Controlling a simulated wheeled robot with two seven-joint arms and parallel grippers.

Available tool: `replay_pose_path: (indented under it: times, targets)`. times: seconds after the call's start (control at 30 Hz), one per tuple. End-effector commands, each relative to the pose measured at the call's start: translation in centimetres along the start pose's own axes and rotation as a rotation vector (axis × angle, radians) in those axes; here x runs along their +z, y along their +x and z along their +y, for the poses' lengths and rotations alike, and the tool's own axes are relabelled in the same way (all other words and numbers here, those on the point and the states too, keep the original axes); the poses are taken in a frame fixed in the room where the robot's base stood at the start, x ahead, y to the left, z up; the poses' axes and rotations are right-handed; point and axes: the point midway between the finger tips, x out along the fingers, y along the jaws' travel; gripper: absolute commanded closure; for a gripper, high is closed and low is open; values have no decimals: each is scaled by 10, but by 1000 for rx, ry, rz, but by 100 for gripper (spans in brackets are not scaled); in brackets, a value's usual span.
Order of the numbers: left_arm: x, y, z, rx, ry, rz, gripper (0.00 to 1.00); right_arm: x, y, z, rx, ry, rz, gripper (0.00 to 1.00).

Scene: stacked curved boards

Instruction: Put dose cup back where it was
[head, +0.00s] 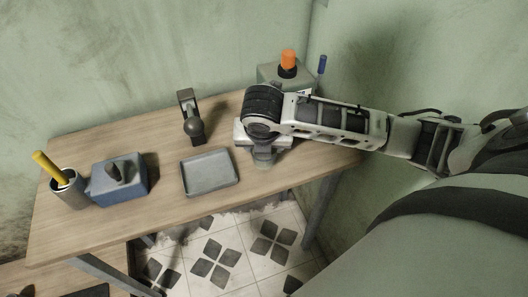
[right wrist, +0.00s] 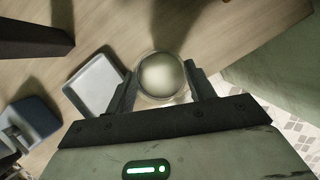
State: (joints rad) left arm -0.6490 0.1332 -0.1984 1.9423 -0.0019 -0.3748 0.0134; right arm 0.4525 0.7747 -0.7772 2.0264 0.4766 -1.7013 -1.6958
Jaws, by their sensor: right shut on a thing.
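In the right wrist view, a round, pale, glassy cup (right wrist: 162,76), the dose cup, sits between the two fingers of my right gripper (right wrist: 163,88). The gripper is shut on it. In the head view, my right gripper (head: 264,155) points down at the right part of the table, beside the grey tray. The cup is hidden or too small to make out there. Whether the cup touches the table is not clear. My left gripper is not in either view.
A shallow grey tray (head: 209,188) lies left of my right gripper on the wooden table (head: 150,150). A blue box (head: 119,190) and a cup with a yellow stick (head: 67,189) stand at the left. A dark stand (head: 190,115) is behind the tray. A box with an orange knob (head: 288,59) stands at the back.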

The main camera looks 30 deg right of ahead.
Motion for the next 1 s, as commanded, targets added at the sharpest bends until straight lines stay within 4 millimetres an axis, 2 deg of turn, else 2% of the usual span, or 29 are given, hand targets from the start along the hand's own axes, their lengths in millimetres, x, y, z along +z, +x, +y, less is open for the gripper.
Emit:
replay_pose_path:
  times: [0.13, 0.33, 0.77, 0.8, 0.83, 0.87, 1.0]
  targets:
    - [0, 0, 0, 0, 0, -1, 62, 4, 12, 0, -2, 1, 0, 75]
    - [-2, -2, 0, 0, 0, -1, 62, -8, 34, 0, -1, 1, 2, 75]
    - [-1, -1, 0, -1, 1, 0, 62, -9, 40, 0, 0, 1, 0, 75]
    - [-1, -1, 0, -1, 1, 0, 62, -9, 39, 0, 0, 1, 0, 35]
    - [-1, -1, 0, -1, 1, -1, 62, -9, 39, 0, 0, 0, 0, 26]
    - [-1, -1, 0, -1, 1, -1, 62, -9, 39, 0, 0, 0, 0, 24]
    - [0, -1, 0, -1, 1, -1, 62, -9, 39, 0, 0, 0, 0, 24]
